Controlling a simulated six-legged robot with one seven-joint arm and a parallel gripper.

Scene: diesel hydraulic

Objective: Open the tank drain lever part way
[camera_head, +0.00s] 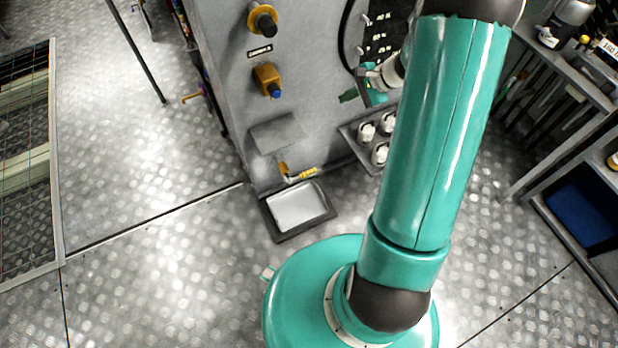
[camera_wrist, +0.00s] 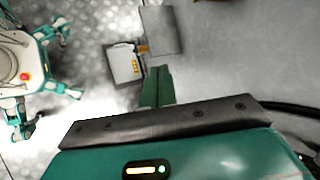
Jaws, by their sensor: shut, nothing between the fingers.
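The drain lever (camera_head: 305,173) has a yellow grip and sits on a small brass tap (camera_head: 284,170) low on the grey cabinet's front. It points right in the head view, above a drip tray. In the wrist view the lever (camera_wrist: 135,66) shows small and yellow over the tray, beyond my fingers. My gripper (camera_wrist: 157,72) has dark green fingers that are together and empty. In the head view my gripper (camera_head: 348,96) is mostly behind my arm, in front of the cabinet, up and to the right of the lever. It is apart from the lever.
The drip tray (camera_head: 270,221) lies on the floor under the tap. A grey box (camera_head: 275,133) juts out above the tap. A rack (camera_head: 351,134) with white canisters stands right of the lever.

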